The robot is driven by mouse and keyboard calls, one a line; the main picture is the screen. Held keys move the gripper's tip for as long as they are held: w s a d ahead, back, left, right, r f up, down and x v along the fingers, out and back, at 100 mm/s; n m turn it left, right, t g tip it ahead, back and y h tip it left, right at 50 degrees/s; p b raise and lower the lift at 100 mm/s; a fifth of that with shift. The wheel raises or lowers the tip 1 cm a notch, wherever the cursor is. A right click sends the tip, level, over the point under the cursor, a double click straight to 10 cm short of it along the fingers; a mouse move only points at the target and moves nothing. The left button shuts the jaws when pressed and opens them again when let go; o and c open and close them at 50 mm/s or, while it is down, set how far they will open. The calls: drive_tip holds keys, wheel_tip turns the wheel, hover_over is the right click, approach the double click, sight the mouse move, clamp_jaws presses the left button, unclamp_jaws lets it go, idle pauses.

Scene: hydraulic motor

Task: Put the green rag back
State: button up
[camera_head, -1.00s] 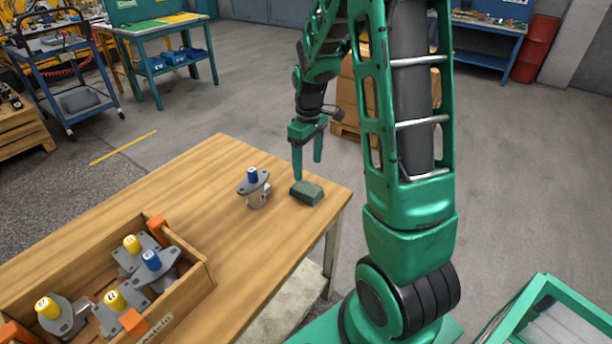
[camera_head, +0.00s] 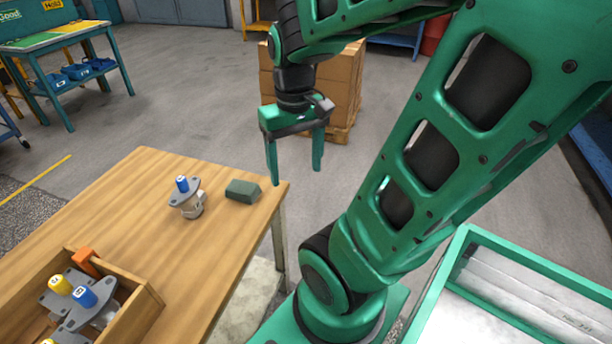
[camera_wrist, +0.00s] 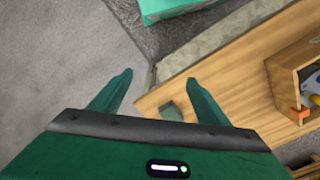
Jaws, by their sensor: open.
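The green rag (camera_head: 242,191) is a small folded dark green block lying on the wooden table near its right corner. It also shows in the wrist view (camera_wrist: 170,111), just left of the right finger and partly hidden by my gripper. My gripper (camera_head: 295,178) hangs above and to the right of the rag, past the table's edge. Its fingers are spread and empty, pointing down. In the wrist view my gripper (camera_wrist: 158,82) has a clear gap between its fingertips.
A hydraulic motor (camera_head: 188,200) with a blue cap stands left of the rag. A wooden crate (camera_head: 140,308) holding several motors is at the lower left. A green-rimmed tray (camera_head: 440,290) is at the lower right. Cardboard boxes (camera_head: 338,85) stand on a pallet behind.

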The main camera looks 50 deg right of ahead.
drive_tip(key=shift+m, duration=0.9)
drive_tip(key=s, duration=0.3)
drive_tip(key=s+a, duration=0.1)
drive_tip(key=s, duration=0.1)
idle(0.3)
